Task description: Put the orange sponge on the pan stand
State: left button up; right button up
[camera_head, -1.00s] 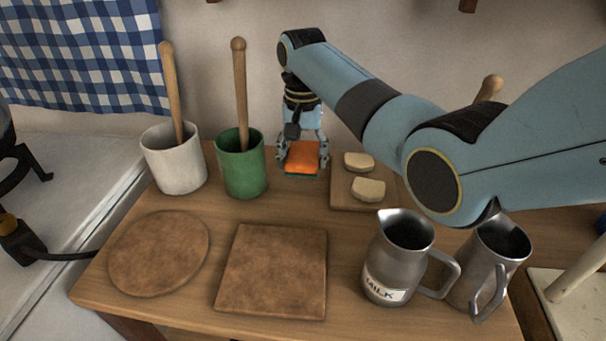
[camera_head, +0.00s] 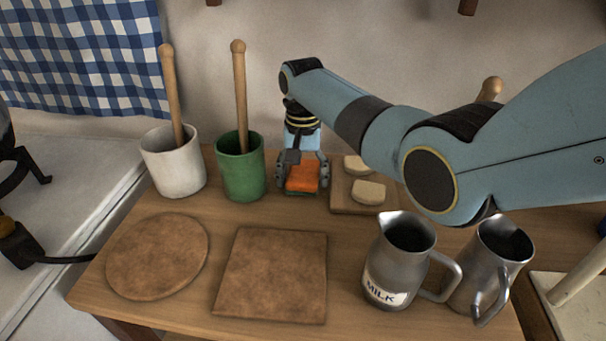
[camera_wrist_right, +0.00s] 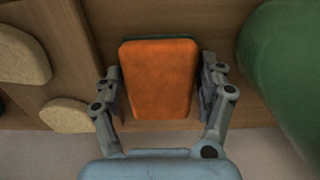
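The orange sponge (camera_head: 302,178), with a dark green layer underneath, is between the fingers of my right gripper (camera_head: 302,174) at the back of the wooden table. In the right wrist view the sponge (camera_wrist_right: 160,80) fills the space between the two fingers of the gripper (camera_wrist_right: 162,90), one along each side. I cannot tell whether it touches the table. A round brown mat (camera_head: 157,256) lies front left and a square brown mat (camera_head: 272,275) lies beside it, both bare. I cannot tell which is the pan stand. My left gripper is not in view.
A white pot (camera_head: 173,165) and a green pot (camera_head: 241,170), each with a wooden handle, stand left of the sponge. A board (camera_head: 345,206) with pale slices lies right. Two metal jugs (camera_head: 395,275) (camera_head: 488,265) stand front right. The table between sponge and square mat is clear.

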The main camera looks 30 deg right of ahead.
aim_at(303, 172)
notch_tip(303, 172, up, 12)
jog(key=shift+r+p, duration=0.15)
jog(key=shift+p, duration=0.3)
dwell(0.5)
